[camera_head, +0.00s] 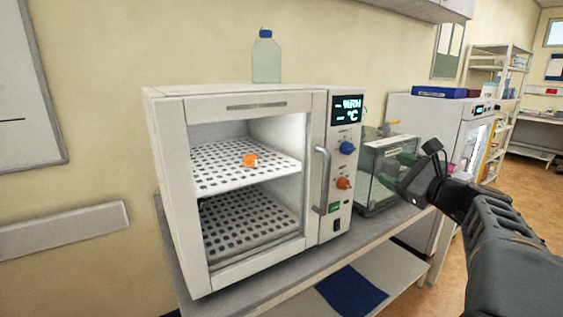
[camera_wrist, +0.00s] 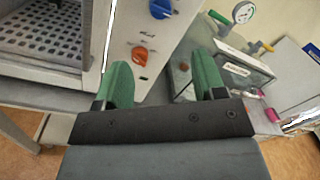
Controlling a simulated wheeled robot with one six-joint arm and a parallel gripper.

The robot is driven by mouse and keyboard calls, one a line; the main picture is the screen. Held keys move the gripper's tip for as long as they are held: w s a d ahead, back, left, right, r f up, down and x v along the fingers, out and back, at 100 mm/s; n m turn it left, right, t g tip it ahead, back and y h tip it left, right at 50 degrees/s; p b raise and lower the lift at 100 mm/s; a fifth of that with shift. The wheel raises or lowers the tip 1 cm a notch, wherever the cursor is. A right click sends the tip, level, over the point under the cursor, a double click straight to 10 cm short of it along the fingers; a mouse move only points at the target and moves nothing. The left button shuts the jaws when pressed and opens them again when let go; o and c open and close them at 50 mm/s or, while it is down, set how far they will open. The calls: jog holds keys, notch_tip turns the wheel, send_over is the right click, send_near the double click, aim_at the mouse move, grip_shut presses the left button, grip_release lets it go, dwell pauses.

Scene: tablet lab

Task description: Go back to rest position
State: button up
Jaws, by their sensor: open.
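My gripper (camera_head: 409,172) is at the right in the head view, in front of a glass-sided box and to the right of the white cabinet. In the wrist view its two green fingers (camera_wrist: 163,84) stand wide apart with nothing between them. The gripper is open, empty and apart from the cabinet's front panel. My dark arm reaches in from the lower right of the head view.
A white climate cabinet (camera_head: 319,240) with perforated shelves stands on a grey bench (camera_head: 270,287). An orange object (camera_head: 250,160) sits on its upper shelf. A bottle (camera_head: 266,60) stands on top. The glass-sided box (camera_head: 378,180) is to its right. Floor shows at right.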

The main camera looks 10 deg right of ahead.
jog(key=s+a+f+n+g+h+p, duration=0.1)
jog(key=s+a+f+n+g, duration=0.1)
jog(key=f+n+g, duration=0.3)
jog(key=s+a+f+n+g+h, duration=0.1)
jog(key=s+a+f+n, duration=0.15)
jog(key=f, duration=0.45)
jog(key=s+a+f+n+g+h+p, duration=0.1)
jog(key=s+a+f+n+g, duration=0.1)
jog(key=f+n+g, duration=0.3)
jog(key=s+a+f+n+g+h+p, duration=0.2)
jog(key=s+a+f+n+h+p, duration=0.1)
jog(key=s+a+n, duration=0.7)
jog(key=shift+s+a+n+h+p, duration=0.25)
jog(key=shift+a+n+h+p, duration=0.15)
jog(key=shift+a+n+p, duration=0.6)
jog(key=shift+d+f, duration=0.1)
jog(key=shift+d, duration=0.2)
jog(key=shift+c, duration=0.5)
